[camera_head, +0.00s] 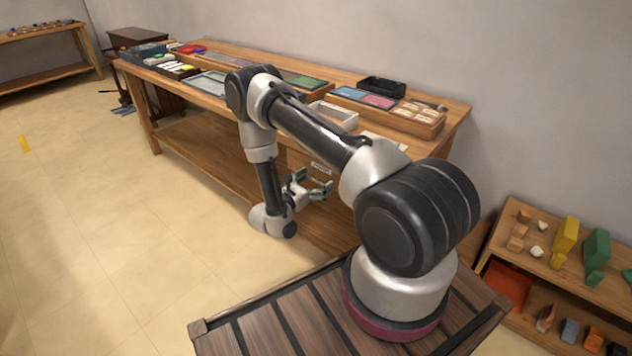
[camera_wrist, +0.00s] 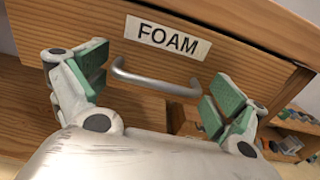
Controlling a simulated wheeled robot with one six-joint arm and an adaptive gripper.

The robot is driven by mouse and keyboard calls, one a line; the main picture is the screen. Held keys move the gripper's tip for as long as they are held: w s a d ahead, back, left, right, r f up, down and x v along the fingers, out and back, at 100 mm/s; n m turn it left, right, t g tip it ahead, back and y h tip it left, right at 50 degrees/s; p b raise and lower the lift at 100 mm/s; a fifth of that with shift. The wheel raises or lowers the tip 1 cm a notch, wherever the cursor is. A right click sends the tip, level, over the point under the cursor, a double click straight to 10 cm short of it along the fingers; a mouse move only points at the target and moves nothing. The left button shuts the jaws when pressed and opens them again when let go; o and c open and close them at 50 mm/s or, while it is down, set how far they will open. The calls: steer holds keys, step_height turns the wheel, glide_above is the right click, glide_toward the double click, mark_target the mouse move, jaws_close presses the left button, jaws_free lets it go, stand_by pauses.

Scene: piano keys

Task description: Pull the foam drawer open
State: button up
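The foam drawer (camera_wrist: 90,20) has a wooden front with a white FOAM label (camera_wrist: 168,37) and a metal bar handle (camera_wrist: 156,83) in the wrist view. Its label also shows small in the head view (camera_head: 321,167), under the workbench top. My gripper (camera_wrist: 152,88) is open, with its green-padded fingers on the left and right of the handle. The handle lies between the fingers and looks ungripped. Whether a fingertip touches the drawer front, I cannot tell. In the head view my gripper (camera_head: 312,186) is in front of the bench, and my arm hides part of the drawer area.
The workbench (camera_head: 212,138) carries trays, colored sheets and boxes along the wall. A low shelf (camera_head: 545,250) with colored blocks stands at the right. Small items show at the right edge of the wrist view.

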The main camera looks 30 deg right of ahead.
steer(key=c, duration=1.3)
steer(key=v, duration=2.6)
steer(key=shift+r, duration=0.15)
steer(key=shift+c, duration=0.7)
steer(key=shift+s+a, duration=0.15)
steer(key=shift+a, duration=0.25)
steer(key=shift+c, duration=0.2)
steer(key=shift+s+a, duration=0.15)
steer(key=shift+a, duration=0.25)
jaws_close()
steer(key=o, duration=1.2)
jaws_free()
steer(key=shift+o, duration=1.1)
steer(key=shift+o, duration=0.7)
steer(key=v, duration=1.2)
